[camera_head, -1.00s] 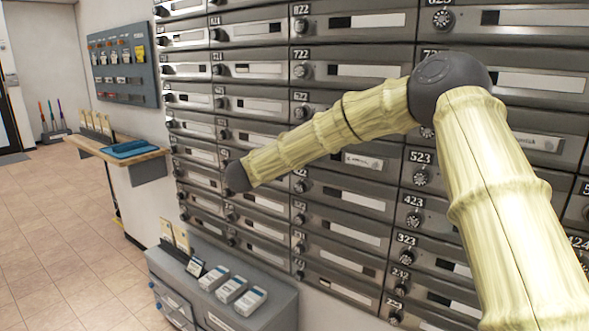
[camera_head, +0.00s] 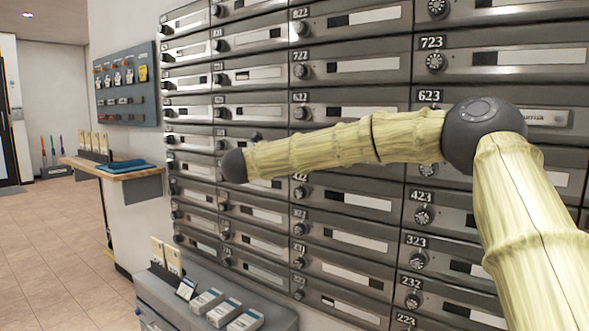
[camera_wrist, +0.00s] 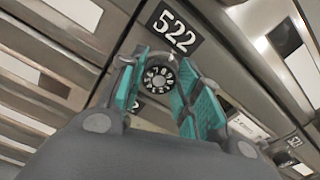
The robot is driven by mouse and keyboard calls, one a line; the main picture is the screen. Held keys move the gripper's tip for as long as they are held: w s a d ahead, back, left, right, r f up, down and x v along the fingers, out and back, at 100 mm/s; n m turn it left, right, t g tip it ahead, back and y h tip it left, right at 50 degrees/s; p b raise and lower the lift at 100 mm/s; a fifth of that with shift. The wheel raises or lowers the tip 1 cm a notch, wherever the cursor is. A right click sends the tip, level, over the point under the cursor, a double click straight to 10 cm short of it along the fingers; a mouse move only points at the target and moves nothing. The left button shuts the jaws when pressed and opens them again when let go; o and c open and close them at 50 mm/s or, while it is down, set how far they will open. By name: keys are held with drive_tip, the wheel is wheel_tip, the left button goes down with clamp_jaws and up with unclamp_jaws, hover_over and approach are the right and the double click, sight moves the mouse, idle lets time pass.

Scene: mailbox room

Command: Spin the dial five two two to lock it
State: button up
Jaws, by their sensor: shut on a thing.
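The dial (camera_wrist: 157,80) of box 522 is round and black with pale numbers, in the middle of the wrist view. The number plate 522 (camera_wrist: 172,32) sits just above it. My gripper (camera_wrist: 158,68) has its teal fingers on either side of the dial, shut on it. Which number the dial points to is too small to read. In the head view my bamboo-patterned arm crosses the mailbox wall, and I cannot make out the gripper or the 522 dial there.
The mailbox wall (camera_head: 352,149) has rows of metal doors with dials and label slots. A grey cabinet with small boxes (camera_head: 225,310) stands below it. A wooden shelf (camera_head: 125,172) juts out at left. Open floor (camera_head: 60,245) lies at left.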

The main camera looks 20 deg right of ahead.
drive_tip(key=shift+f+m+b, duration=0.25)
drive_tip(key=shift+m+b, duration=0.55)
drive_tip(key=shift+b, duration=0.2)
drive_tip(key=shift+r, duration=0.1)
drive_tip(key=o, duration=1)
drive_tip(key=shift+d, duration=0.1)
drive_tip(key=shift+o, duration=0.2)
drive_tip(key=shift+r, duration=0.1)
drive_tip(key=v, duration=1.2)
drive_tip(key=shift+s, duration=0.1)
